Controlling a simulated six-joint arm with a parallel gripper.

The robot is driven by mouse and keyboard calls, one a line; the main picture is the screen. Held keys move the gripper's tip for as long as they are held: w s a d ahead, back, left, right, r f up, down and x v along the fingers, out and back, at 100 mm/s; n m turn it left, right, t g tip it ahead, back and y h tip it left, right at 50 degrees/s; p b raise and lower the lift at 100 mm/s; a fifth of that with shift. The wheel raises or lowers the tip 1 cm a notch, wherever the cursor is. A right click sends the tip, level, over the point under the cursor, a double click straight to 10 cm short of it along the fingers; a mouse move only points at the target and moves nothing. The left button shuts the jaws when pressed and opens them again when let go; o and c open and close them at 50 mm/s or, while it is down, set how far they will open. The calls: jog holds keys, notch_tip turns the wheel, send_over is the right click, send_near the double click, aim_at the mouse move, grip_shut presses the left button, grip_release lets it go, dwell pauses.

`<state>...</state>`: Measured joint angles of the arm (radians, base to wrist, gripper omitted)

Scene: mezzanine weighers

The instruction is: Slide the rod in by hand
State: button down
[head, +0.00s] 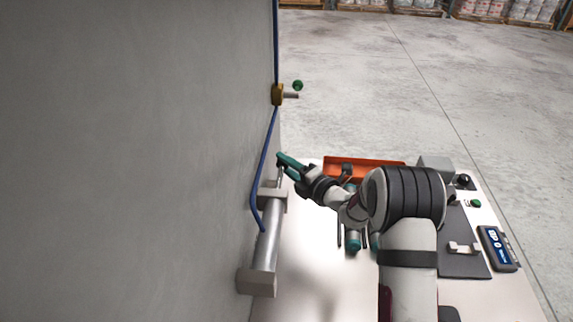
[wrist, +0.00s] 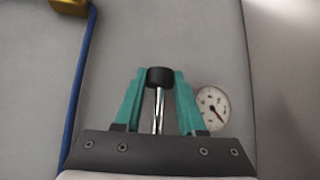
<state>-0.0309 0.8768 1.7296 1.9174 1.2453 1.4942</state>
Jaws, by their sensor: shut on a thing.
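The rod (wrist: 159,112) is a thin shiny bar with a black end knob (wrist: 160,77) in the wrist view. My gripper (wrist: 158,84) has its teal fingers on both sides of the knob and is shut on it. In the head view the rod (head: 280,176) stands out of the far end of a grey cylinder (head: 265,240). The cylinder lies along the wall between two grey blocks. My gripper (head: 284,161) is at the rod's outer end, where its fingers hide the knob.
A blue hose (head: 262,165) runs down the grey wall (head: 130,160) from a brass fitting (head: 278,95). A round gauge (wrist: 213,107) is beside the right finger. An orange tray (head: 365,163) and a blue handheld device (head: 497,248) are on the table (head: 315,285).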

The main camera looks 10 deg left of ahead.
dwell(0.3)
jog(key=s, duration=0.4)
jog(key=shift+s, duration=0.3)
jog(key=c, duration=0.5)
grip_release()
